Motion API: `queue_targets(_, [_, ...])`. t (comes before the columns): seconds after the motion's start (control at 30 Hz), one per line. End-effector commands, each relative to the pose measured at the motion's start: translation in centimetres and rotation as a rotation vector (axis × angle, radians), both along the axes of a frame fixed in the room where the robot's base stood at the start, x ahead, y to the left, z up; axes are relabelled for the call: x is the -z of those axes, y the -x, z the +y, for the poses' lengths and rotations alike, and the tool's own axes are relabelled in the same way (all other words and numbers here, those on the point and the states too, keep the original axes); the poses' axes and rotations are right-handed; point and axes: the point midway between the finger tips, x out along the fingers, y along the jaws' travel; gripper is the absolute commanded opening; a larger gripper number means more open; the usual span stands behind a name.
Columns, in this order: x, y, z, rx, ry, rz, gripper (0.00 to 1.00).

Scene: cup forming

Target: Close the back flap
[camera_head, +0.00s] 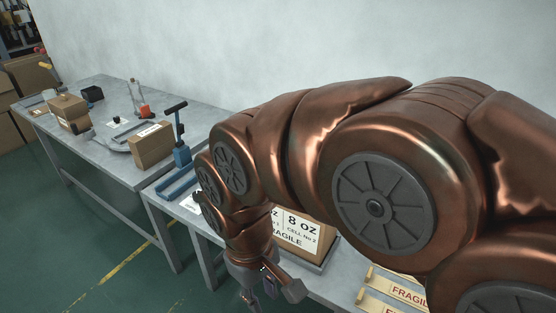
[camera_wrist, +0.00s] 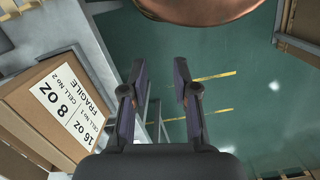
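A cardboard box (camera_head: 315,237) with a white label reading "8 OZ" and "FRAGILE" stands on the grey table, largely hidden behind my copper arm in the head view. In the wrist view the box (camera_wrist: 38,118) is at the left, with its labelled side showing. I cannot make out the back flap or its position. My gripper (camera_head: 262,290) hangs low in front of the table edge in the head view.
A blue press-like stand (camera_head: 181,155) and a small carton (camera_head: 152,146) are on the tables at the left. Boards marked "FRAGILE" (camera_head: 408,293) lie at the lower right. The green floor (camera_head: 105,240) in front of the tables is clear.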

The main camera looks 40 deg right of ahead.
Motion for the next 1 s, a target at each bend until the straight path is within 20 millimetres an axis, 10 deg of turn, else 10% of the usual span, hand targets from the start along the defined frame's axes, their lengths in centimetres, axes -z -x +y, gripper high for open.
queue_targets(0.27, [-4.3, -9.8, -5.9, -0.229, 0.088, -0.124, 0.29])
queue_targets(0.5, [-7.9, -17.2, -14.8, -0.307, 0.193, -0.202, 0.29])
queue_targets(0.8, [-9.7, -20.1, -26.0, -0.267, 0.293, -0.207, 0.29])
queue_targets(1.0, [-9.6, -20.1, -28.6, -0.249, 0.314, -0.193, 0.29])
